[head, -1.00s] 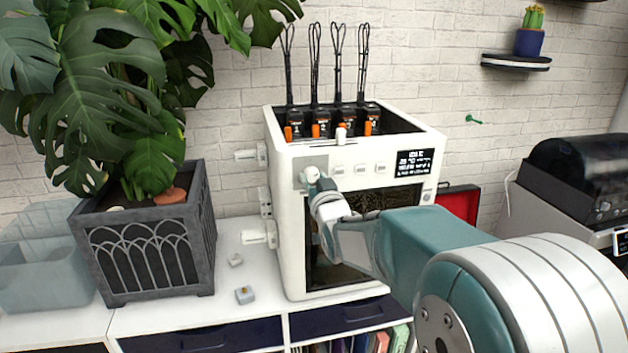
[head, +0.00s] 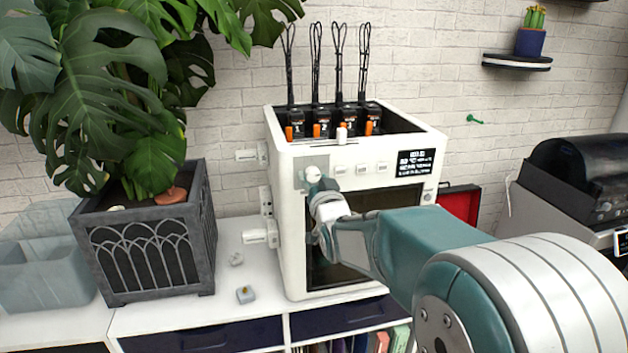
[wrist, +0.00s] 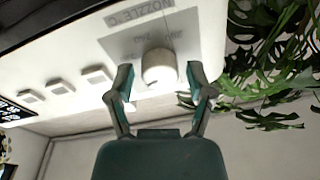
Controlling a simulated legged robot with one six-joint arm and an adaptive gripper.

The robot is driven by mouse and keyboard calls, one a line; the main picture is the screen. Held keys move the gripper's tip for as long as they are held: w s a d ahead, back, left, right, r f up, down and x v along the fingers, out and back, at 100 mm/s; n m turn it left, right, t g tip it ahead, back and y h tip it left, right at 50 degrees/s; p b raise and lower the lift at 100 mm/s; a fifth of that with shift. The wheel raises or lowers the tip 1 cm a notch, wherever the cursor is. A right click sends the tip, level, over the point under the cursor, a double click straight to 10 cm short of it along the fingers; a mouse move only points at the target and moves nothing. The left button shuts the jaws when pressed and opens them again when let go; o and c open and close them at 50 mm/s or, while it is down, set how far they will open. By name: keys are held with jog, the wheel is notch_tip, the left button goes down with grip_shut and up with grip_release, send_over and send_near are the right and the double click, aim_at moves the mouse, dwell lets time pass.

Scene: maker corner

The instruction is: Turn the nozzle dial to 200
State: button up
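The nozzle dial (wrist: 159,68) is a round white knob on a grey panel marked "NOZZLE °C" (wrist: 135,42), seen upside down in the wrist view. In the head view the dial (head: 313,174) sits at the upper left of the white printer's front (head: 291,230). My gripper (wrist: 160,82) is open, with one finger on each side of the dial. A gap shows between each finger and the knob. The dial's setting is too small to read. The printer's display (head: 415,163) is lit, but its text is blurred.
Several small buttons (head: 361,169) run right of the dial. A potted plant (head: 150,240) is at the left. Small blocks (head: 245,294) lie on the white counter.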

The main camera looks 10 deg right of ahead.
dwell(0.3)
jog(key=s+f, duration=0.1)
jog(key=s, duration=1.1)
jog(key=shift+d+f, duration=0.15)
jog(key=s+f+g, duration=0.3)
jog(key=s+g, duration=0.1)
jog(key=s, duration=0.4)
jog(key=s+f+n+g, duration=0.1)
jog(key=s+f+g, duration=0.1)
jog(key=s+g, duration=0.3)
jog(key=s+f+n+g, duration=0.1)
jog(key=s+f+g, duration=0.2)
jog(key=s, duration=0.8)
jog(key=shift+a+f+g+h, duration=0.25)
jog(key=shift+f+g+h, duration=0.05)
jog(key=shift+g, duration=0.5)
